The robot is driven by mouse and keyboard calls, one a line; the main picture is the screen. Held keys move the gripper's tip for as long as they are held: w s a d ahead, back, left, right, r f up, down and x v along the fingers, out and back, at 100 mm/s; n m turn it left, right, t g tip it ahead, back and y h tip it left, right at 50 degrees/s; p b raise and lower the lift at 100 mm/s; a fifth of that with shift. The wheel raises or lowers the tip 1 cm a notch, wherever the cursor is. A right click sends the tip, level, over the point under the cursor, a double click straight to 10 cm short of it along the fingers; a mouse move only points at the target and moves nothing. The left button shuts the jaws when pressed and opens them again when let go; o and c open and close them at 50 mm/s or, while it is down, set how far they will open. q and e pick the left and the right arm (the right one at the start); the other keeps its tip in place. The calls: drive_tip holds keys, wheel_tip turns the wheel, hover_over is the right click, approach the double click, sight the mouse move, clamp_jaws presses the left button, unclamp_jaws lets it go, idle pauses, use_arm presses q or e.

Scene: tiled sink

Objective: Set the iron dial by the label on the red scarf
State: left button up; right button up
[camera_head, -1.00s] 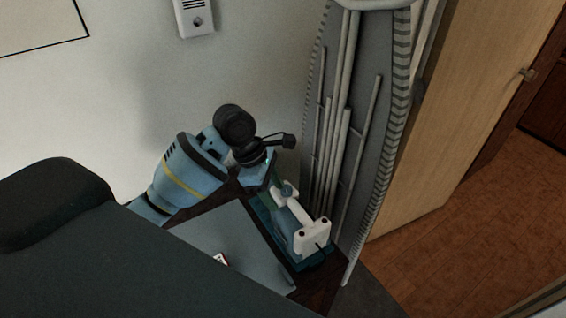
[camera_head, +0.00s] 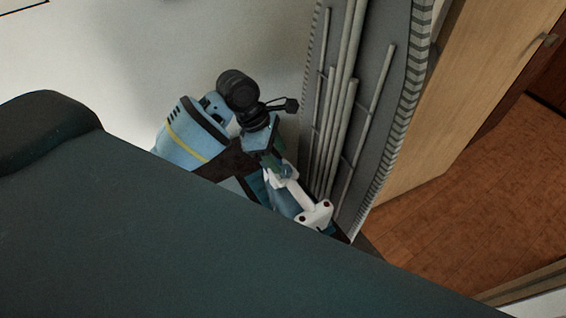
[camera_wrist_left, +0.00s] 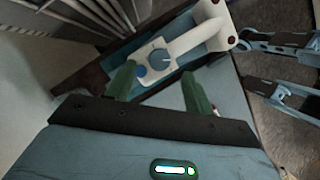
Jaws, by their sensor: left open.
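The iron (camera_head: 316,212) is white and blue and lies at the centre of the head view, its lower end partly cut off by a dark shape in front. In the left wrist view the iron's white handle (camera_wrist_left: 200,38) runs to the upper right. A round blue dial (camera_wrist_left: 160,59) with a pale mark sits on its white body. My left gripper (camera_head: 272,168) is at the iron's upper end. In the left wrist view its green fingers (camera_wrist_left: 158,88) are apart, with the dial just beyond the gap between them. No red scarf or label shows now.
A grey ironing board (camera_head: 365,100) with metal rods stands upright right behind the iron. A wooden door (camera_head: 470,90) and brown tiled floor (camera_head: 470,215) are to the right. A pale wall (camera_head: 180,50) is behind. The large dark shape in front hides the lower left.

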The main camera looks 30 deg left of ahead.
sight(286, 169)
use_arm(q)
drive_tip(key=shift+x, duration=2.15)
drive_tip(key=shift+w, duration=0.1)
drive_tip(key=c, duration=1)
